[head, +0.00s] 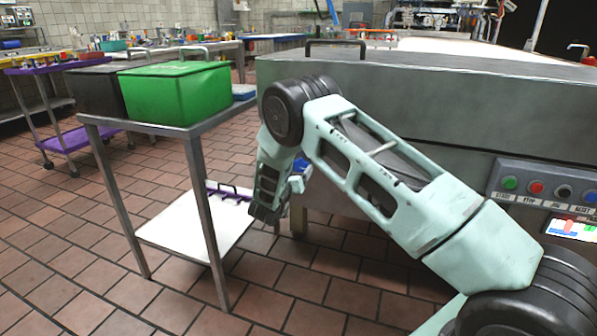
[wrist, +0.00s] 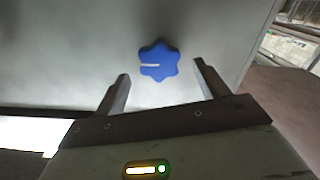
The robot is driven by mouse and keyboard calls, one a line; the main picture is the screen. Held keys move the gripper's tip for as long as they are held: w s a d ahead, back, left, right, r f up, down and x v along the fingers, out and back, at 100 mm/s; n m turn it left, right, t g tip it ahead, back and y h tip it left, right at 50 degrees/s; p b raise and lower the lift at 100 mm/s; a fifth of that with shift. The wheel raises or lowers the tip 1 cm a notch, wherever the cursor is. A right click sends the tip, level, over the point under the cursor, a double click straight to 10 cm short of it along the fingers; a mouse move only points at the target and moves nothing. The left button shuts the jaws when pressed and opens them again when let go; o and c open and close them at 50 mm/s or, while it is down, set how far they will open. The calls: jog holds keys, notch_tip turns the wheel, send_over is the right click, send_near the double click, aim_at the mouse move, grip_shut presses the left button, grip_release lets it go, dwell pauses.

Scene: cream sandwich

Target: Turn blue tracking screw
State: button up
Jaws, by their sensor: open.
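The blue tracking screw (wrist: 158,62) is a lobed knob with a white line across its left half, on a grey metal panel (wrist: 60,50) in the wrist view. My gripper (wrist: 162,82) is open, with one finger to the lower left of the knob and one to the lower right. The knob lies between and just beyond the fingertips, and I see no contact. In the head view, a small part of the blue knob (head: 300,164) shows behind my arm. My gripper (head: 268,212) is partly hidden there by my own wrist.
A metal table (head: 190,128) with a green bin (head: 176,92) and a black bin (head: 92,92) stands left of my arm. The large grey machine (head: 420,100) fills the right, with a button panel (head: 548,188). Tiled floor (head: 60,215) lies open at left.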

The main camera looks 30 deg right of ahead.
aim_at(301, 166)
jog(key=shift+x, duration=1.5)
jog(key=c, duration=1)
jog(key=shift+m, duration=0.3)
